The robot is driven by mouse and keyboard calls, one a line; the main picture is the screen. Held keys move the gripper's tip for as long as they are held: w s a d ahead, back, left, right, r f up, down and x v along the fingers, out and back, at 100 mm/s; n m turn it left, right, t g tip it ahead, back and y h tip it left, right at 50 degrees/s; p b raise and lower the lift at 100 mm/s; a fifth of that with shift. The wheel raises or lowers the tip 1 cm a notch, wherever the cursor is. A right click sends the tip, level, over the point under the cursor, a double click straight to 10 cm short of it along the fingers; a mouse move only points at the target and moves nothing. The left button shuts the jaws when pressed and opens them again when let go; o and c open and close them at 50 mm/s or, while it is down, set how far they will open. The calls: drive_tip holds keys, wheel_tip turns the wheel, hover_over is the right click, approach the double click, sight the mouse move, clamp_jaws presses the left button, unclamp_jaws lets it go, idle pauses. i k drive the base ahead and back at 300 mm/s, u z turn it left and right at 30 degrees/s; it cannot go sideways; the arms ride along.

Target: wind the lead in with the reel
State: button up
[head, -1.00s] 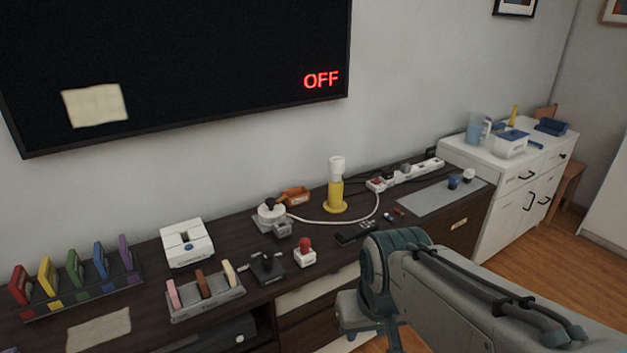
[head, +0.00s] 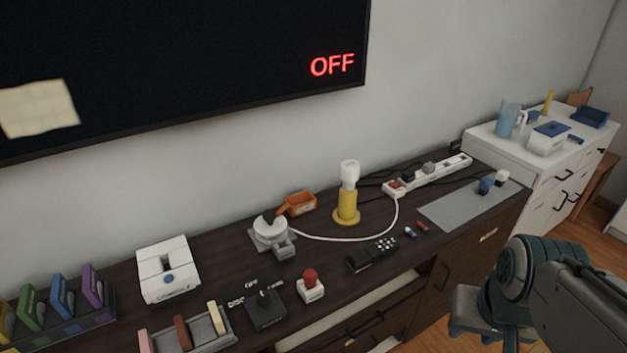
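The reel (head: 270,232) is a white drum on a grey base, standing on the dark sideboard in the head view. The white lead (head: 345,238) runs from it in a curve to the right, in front of the yellow-based lamp, and up towards the white power strip (head: 428,174). My gripper (head: 480,330) is at the lower right, in front of the sideboard and well apart from the reel and lead. Its fingers are partly out of clear view, so I cannot tell its opening.
A yellow lamp (head: 347,205), an orange tray (head: 297,203), a black remote (head: 371,254), a red-topped button box (head: 310,286), a joystick (head: 265,306) and a white console (head: 168,270) share the sideboard. A grey mat (head: 470,205) lies at the right.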

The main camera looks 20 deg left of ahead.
sight(269, 226)
drive_tip(key=u, duration=0.25)
drive_tip(key=i, duration=0.6)
drive_tip(key=u, duration=0.9)
drive_tip(key=i, duration=0.3)
drive_tip(key=u, duration=0.35)
